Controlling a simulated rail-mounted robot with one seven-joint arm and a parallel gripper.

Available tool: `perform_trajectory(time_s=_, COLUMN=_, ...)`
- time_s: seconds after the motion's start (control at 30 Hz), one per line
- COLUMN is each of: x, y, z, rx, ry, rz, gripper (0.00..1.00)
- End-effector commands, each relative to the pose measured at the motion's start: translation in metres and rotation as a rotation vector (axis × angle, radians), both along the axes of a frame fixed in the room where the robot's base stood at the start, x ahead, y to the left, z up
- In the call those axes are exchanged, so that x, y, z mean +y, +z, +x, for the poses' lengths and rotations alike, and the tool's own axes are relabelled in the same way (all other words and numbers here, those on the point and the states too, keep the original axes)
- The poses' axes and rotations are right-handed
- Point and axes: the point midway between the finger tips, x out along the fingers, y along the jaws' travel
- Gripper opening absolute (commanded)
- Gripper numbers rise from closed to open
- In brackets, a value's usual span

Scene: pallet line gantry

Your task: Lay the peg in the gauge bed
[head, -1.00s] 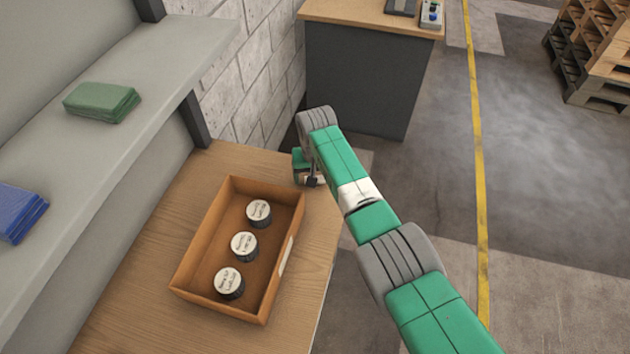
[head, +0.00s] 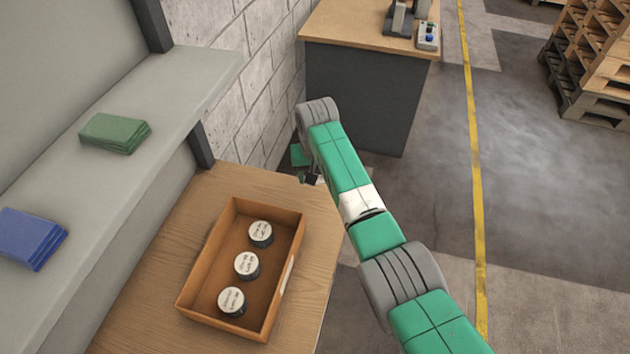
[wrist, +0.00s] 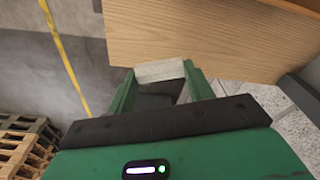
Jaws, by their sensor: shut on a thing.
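My gripper (wrist: 160,80) shows in the wrist view with its two green fingers closed on a short pale grey piece, which I take to be the peg (wrist: 160,71). In the head view my gripper (head: 308,178) is small and partly hidden by my arm, at the far end of the near wooden bench. The peg cannot be made out clearly there. A dark grey fixture (head: 400,18) stands on the far bench; I cannot tell whether it is the gauge bed.
The near bench (head: 135,300) holds an orange-brown tray (head: 188,270) with three labelled round pieces. A shelf (head: 180,90) with green and blue cloths runs along the left. The far bench (head: 330,22) carries a small button box (head: 428,37). Pallets (head: 595,70) stand at right.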

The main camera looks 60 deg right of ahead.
Motion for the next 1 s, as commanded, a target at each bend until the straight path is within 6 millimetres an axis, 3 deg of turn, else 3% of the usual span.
perform_trajectory(time_s=0.57, x=0.001, y=0.007, z=0.001, rx=-0.001, ry=0.003, rz=0.000, gripper=0.28)
perform_trajectory(time_s=0.77, x=0.046, y=0.034, z=0.024, rx=0.000, ry=0.103, rz=0.001, gripper=0.28)
perform_trajectory(time_s=0.87, x=0.084, y=0.053, z=0.040, rx=0.000, ry=0.186, rz=0.001, gripper=0.28)
perform_trajectory(time_s=1.0, x=0.160, y=0.086, z=0.061, rx=0.001, ry=0.339, rz=0.003, gripper=0.28)
